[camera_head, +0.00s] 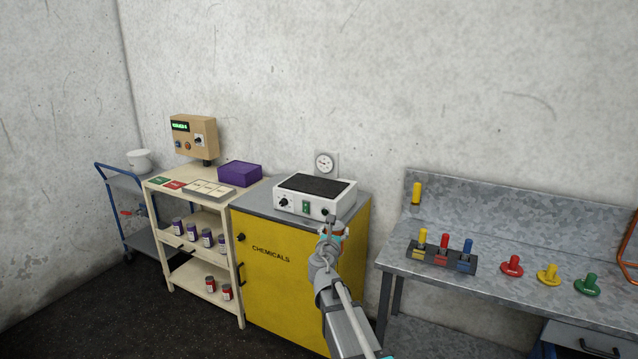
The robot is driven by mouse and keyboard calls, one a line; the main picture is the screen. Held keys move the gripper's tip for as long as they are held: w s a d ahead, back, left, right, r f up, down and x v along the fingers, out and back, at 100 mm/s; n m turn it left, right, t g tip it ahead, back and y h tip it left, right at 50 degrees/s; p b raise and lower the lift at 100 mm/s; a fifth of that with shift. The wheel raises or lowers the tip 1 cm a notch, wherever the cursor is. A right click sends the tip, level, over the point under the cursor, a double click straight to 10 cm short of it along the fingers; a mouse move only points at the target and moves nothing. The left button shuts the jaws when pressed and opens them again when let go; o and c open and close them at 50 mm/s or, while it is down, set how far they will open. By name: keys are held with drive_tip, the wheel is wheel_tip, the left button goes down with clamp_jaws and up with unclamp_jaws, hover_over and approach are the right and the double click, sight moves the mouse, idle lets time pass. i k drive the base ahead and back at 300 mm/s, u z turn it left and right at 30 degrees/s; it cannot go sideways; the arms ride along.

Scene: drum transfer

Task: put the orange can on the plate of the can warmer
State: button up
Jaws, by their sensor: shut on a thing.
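The can warmer (298,206) is a white box with knobs and a green switch on its front. Its dark flat plate (315,185) is on top and looks bare. It stands on the grey top of a yellow cabinet. My gripper (332,232) is in front of the warmer's right front corner, apart from the plate in the picture. It is shut on a small orange-red thing, which looks like the orange can (328,230). My gripper and arm hide most of it, so its tilt cannot be told.
The yellow cabinet (275,280) marked CHEMICALS stands below the warmer. A round gauge (325,163) is on the wall behind. A cream shelf cart (170,222) with a purple box (240,174) and several cans is left. A grey workbench (480,275) with coloured pegs is right.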

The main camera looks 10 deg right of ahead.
sight(314, 185)
drive_tip(key=i, duration=0.85)
drive_tip(key=u, duration=0.05)
